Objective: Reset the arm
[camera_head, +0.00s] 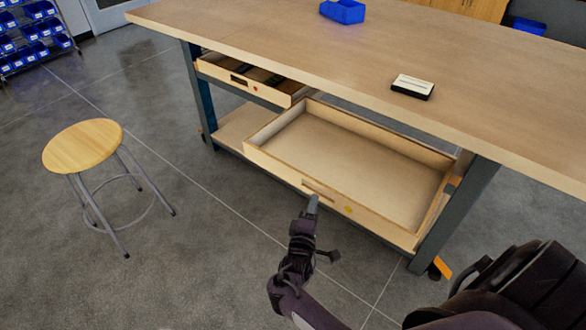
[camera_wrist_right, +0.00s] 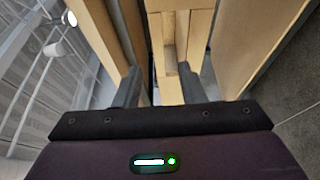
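My right gripper (camera_head: 313,201) is in front of the large open lower drawer (camera_head: 262,163), at its front panel near the handle slot (camera_head: 318,190). In the right wrist view its two dark fingers (camera_wrist_right: 160,88) stand apart, with a wooden panel and a dark gap beyond them. One finger overlaps the panel beside a slot. I see nothing clamped between the fingers, but I cannot tell whether a fingertip touches the panel. The lower drawer looks empty. My left gripper is not in view.
The wooden workbench (camera_head: 470,80) is above the drawers. A smaller drawer (camera_head: 222,76) is also open, on the left. A blue bin (camera_head: 343,11) and a black-and-white object (camera_head: 412,87) sit on the bench. A stool (camera_head: 84,146) stands left. The floor between is clear.

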